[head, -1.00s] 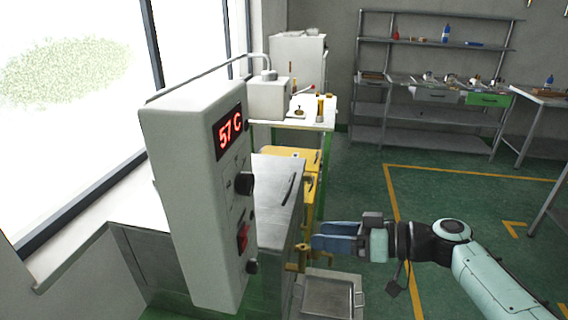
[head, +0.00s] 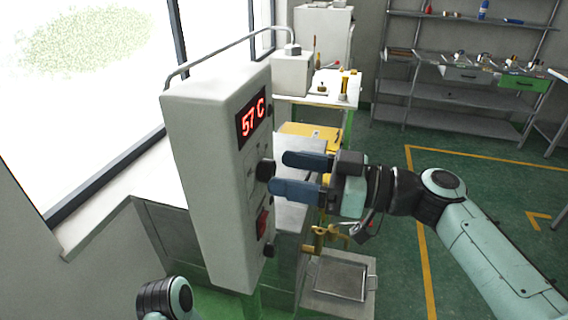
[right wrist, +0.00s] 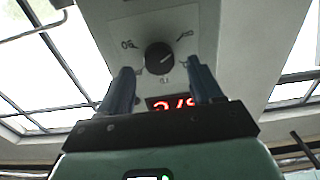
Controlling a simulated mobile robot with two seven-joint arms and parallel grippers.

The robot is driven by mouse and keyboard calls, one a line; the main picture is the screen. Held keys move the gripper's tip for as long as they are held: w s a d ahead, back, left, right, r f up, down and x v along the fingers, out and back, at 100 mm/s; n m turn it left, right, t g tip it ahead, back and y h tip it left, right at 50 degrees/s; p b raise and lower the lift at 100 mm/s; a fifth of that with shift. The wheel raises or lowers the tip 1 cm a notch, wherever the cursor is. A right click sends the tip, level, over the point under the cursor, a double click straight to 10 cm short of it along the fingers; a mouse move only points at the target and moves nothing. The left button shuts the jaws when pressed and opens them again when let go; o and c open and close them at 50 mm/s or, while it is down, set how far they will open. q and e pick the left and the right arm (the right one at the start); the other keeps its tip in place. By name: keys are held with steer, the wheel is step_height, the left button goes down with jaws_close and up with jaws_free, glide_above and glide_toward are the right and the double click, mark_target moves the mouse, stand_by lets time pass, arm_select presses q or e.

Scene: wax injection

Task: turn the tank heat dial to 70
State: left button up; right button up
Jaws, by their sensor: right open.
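The tank heat dial (head: 265,170) is a black round knob on the right face of the white control box (head: 208,190). The red display (head: 251,118) above it reads 57 C. My right gripper (head: 282,173) is open, with its two blue fingers pointing at the dial from the right. In the right wrist view the dial (right wrist: 159,58) sits between and just beyond the fingertips, with printed scale marks around it; I see no clear contact. The display (right wrist: 172,103) shows upside down there, partly hidden by the gripper. My left gripper is not in view.
A red switch (head: 262,222) and a smaller black knob (head: 269,250) sit below the dial. A brass valve (head: 322,238) and a metal tray (head: 340,278) are below my right gripper. A window is behind the box. The green floor at right is open.

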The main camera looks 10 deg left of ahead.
steer(key=shift+a, duration=0.85)
steer(key=c, duration=1.1)
steer(key=shift+o, duration=0.2)
